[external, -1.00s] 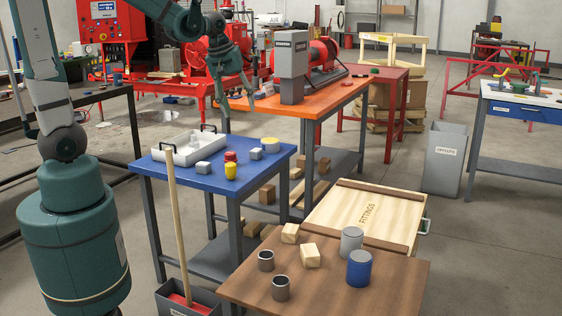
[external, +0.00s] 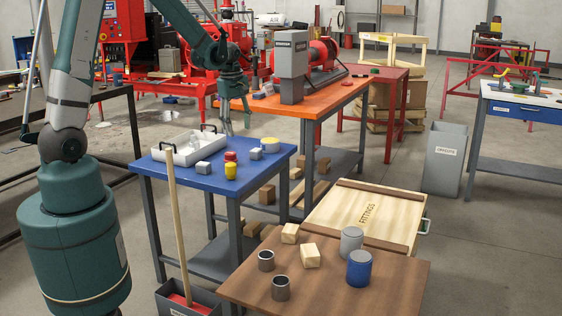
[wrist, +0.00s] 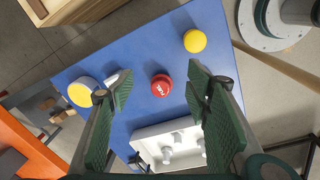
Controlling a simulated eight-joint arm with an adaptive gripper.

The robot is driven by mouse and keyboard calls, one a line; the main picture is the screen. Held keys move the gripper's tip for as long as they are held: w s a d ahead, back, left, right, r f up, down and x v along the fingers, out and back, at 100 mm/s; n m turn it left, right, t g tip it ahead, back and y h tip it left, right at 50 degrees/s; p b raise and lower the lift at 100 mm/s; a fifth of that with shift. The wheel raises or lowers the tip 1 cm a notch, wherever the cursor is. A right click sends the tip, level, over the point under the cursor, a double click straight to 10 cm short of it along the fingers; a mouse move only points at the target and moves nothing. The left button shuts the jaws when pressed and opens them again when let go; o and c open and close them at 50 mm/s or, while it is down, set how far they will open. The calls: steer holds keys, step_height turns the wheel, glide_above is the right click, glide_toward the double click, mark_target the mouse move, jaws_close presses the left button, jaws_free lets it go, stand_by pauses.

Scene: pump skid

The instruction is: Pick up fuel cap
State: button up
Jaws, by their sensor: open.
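The fuel cap is most likely the small round red cap (wrist: 161,85) with white lettering on top. It sits on the blue table (wrist: 150,30), and in the external view the red cap (external: 231,156) stands just behind a yellow piece. My gripper (external: 236,122) is open and empty, pointing down above the far side of the blue table. In the wrist view the red cap shows between the open fingers of my gripper (wrist: 162,90), below them and not touched.
A broom handle (external: 174,210) rises at the table's front. The orange table (external: 330,103) with a machine stands behind.

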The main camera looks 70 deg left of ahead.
mark_target(231, 153)
steer(key=a+f+n, duration=0.1)
steer(key=a+f, duration=0.2)
steer(key=s+a+f+n, duration=0.1)
steer(key=a+f, duration=0.2)
steer(key=a+f+n+g, duration=0.1)
steer(key=a+f+n, duration=0.1)
steer(key=a+f, duration=0.1)
steer(key=shift+s+h, duration=0.3)
steer(key=shift+s, duration=0.1)
steer(key=shift+f, duration=0.1)
steer(key=shift+f+b, duration=0.4)
steer(key=shift+f, duration=0.85)
steer(key=shift+f, duration=0.1)
steer(key=shift+f+b, duration=0.85)
steer(key=shift+f, duration=1.65)
steer(key=shift+c, duration=0.4)
steer(key=c, duration=0.7)
